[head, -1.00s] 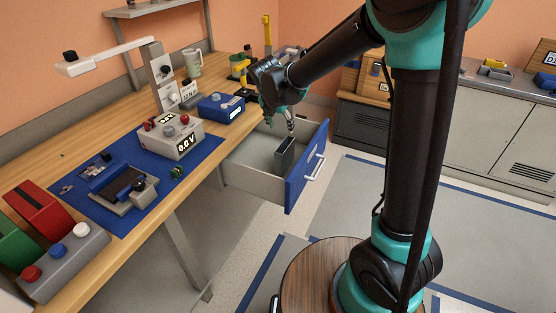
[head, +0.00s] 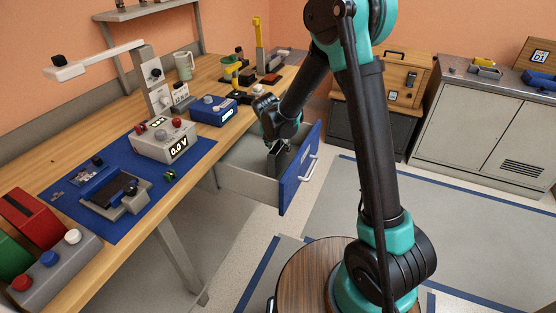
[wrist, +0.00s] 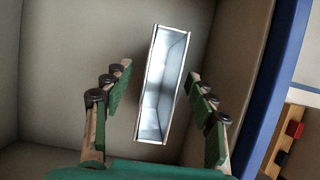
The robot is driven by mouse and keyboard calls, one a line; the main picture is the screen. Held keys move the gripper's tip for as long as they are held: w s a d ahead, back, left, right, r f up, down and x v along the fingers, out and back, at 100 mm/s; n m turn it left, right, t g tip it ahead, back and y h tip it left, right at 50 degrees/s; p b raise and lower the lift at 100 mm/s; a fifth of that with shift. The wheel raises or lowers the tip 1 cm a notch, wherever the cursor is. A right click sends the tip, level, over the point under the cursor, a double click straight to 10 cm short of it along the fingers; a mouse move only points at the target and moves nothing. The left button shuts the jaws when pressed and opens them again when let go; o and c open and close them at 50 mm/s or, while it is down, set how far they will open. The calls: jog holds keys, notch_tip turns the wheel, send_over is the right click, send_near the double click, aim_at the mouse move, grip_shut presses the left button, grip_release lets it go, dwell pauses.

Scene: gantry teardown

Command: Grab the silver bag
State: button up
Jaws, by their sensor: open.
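The silver bag (wrist: 163,85) stands in the open drawer, a narrow, shiny, upright shape seen from above in the wrist view. In the head view it is a dark grey slab (head: 281,163) inside the drawer, partly hidden by my gripper. My gripper (wrist: 158,100) is open, with one green-padded finger on each side of the bag and a visible gap on both sides. In the head view my gripper (head: 274,147) is low over the drawer, at the bag's top.
The drawer (head: 245,181) has grey walls and a blue front (head: 299,180) close to the right of my gripper. The wooden bench (head: 120,240) above it carries a blue mat, a meter box (head: 163,140) and a blue box (head: 213,110). The drawer floor around the bag is clear.

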jog(key=shift+s+x, duration=0.15)
jog(key=shift+x, duration=0.8)
jog(key=shift+s+x, duration=0.1)
jog(key=shift+x, duration=0.85)
jog(key=shift+f, duration=0.35)
jog(key=shift+c, duration=0.3)
jog(key=c, duration=1.2)
jog(key=shift+r, duration=0.15)
